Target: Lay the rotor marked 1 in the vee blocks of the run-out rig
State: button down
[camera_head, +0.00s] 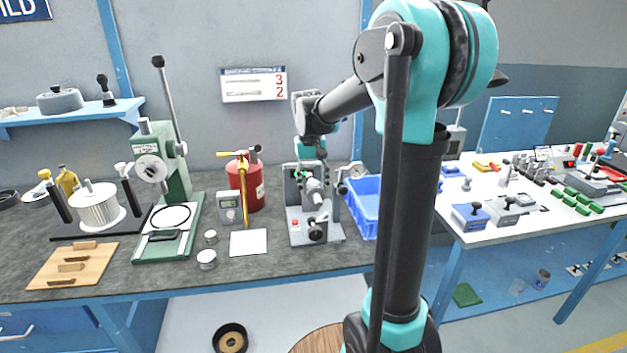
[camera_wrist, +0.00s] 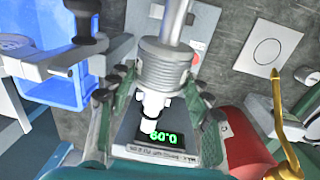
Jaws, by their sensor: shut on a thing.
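The run-out rig (camera_head: 330,231) is a grey machine with a red button and a dark knob, at the middle of the bench. My gripper (camera_head: 312,158) is directly over it, pointing down. In the wrist view its green-grey fingers (camera_wrist: 163,88) are closed on either side of a grey ribbed rotor (camera_wrist: 165,66). A pale shaft runs from the ribbed body toward the top of that view, and a white stepped end points to the bottom. The rotor's mark is not readable. The vee blocks are largely hidden, so I cannot tell whether the shaft rests in them.
A dark display (camera_wrist: 163,135) with green digits sits below the rotor. A blue bin (camera_head: 363,212) stands close right of the rig, with a dial gauge (camera_head: 357,170) between. A red can (camera_head: 252,185), yellow post (camera_head: 244,190) and white sheet (camera_head: 248,243) are left. A green press (camera_head: 176,205) stands farther left.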

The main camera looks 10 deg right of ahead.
jog(key=shift+f, duration=2.6)
jog(key=c, duration=0.6)
grip_release()
jog(key=r, duration=1.2)
jog(key=shift+a, duration=0.4)
